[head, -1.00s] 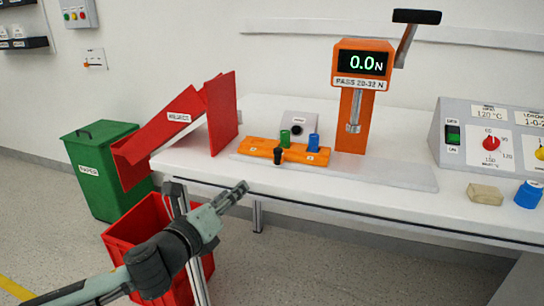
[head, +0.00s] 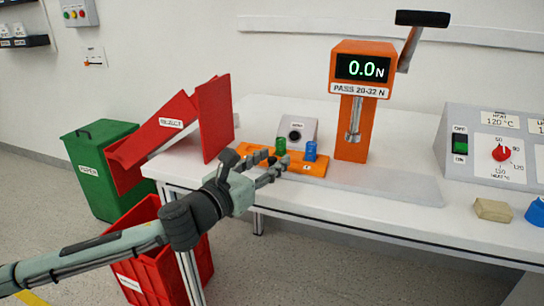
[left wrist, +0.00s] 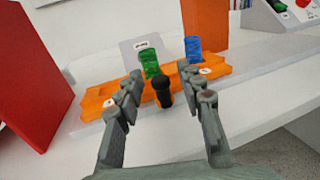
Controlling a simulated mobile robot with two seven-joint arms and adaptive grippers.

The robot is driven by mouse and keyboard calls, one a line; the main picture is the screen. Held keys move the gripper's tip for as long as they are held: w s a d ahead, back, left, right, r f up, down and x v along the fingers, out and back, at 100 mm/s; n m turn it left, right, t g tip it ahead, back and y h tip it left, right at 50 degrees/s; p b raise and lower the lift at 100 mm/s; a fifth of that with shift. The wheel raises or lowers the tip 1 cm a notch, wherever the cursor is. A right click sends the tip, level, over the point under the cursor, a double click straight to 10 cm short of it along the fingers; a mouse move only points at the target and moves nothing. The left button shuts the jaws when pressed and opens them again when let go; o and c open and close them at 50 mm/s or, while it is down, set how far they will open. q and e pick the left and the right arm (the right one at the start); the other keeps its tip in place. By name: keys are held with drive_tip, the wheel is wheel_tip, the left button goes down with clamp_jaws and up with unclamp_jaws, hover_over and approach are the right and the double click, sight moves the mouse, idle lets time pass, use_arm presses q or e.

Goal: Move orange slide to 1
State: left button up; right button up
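The orange slide (head: 308,169) lies on the white table in front of the orange force tester, with a green cylinder (head: 280,146) and a blue cylinder (head: 311,151) standing on it. In the left wrist view the slide (left wrist: 92,103) has a black upright knob (left wrist: 163,92) at its front edge and small white labels. My left gripper (head: 265,164) is open at the slide's front side. In the left wrist view its fingers (left wrist: 167,92) appear on either side of the black knob, not visibly touching it. The label figures are too small to read. My right gripper is not in view.
The orange force tester (head: 362,60) reads 0.0 N, its lever up at the right. A red chute (head: 165,125) stands left of the slide. A grey control box (head: 510,150), tan block (head: 493,210) and blue knob (head: 536,212) are at the right. A grey box (head: 295,133) stands behind the slide.

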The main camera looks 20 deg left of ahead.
use_arm(q)
drive_tip(key=shift+w+d, duration=0.15)
drive_tip(key=shift+w, duration=0.2)
clamp_jaws()
